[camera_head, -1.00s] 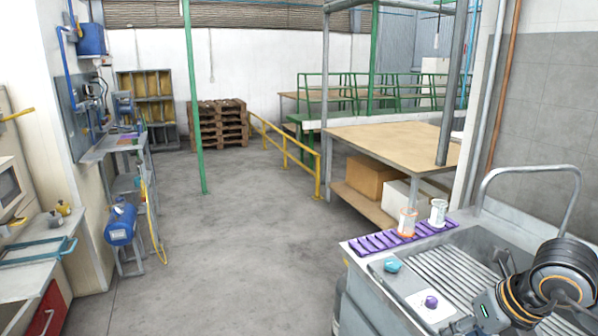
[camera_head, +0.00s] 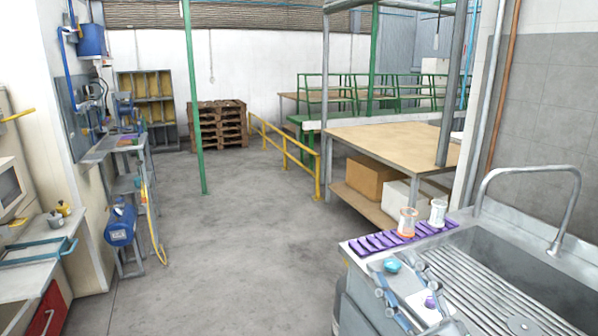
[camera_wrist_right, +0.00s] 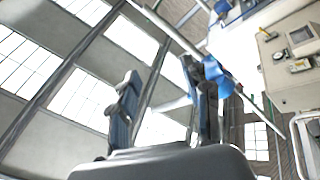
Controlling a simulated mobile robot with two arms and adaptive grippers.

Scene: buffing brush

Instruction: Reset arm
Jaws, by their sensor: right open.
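A turquoise knob-like object (camera_head: 391,264) lies on the counter by the fingers. A purple one (camera_head: 430,302) is partly hidden by the gripper. I cannot pick out a buffing brush. My left gripper is not in view.
The metal sink (camera_head: 520,275) has a tall curved faucet (camera_head: 530,168).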

